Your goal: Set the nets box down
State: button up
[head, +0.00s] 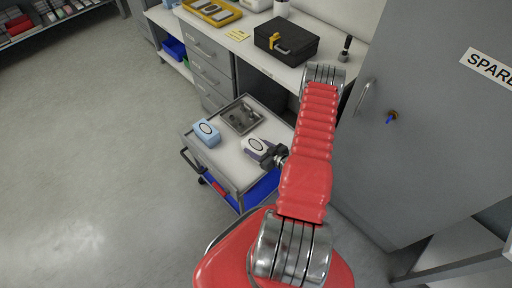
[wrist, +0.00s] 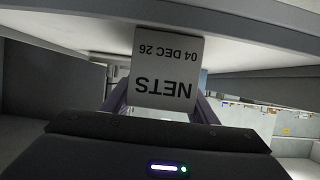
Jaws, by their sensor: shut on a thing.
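In the wrist view the nets box (wrist: 168,68) shows a white label reading NETS, 04 DEC 26, upside down, between my gripper's fingers (wrist: 162,103). A pale surface runs close along the box's far edge there. I cannot tell whether the box touches the cart top, as its underside is hidden.
A light blue box (head: 206,133) and a grey tray (head: 241,116) with small dark parts are on the cart. Bare cart top lies between the boxes. A workbench with a black toolbox (head: 286,41) stands behind; a grey cabinet (head: 425,120) stands to the right.

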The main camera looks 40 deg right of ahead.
jog(key=o, duration=1.1)
jog(key=shift+s+r, duration=0.1)
jog(key=v, duration=1.2)
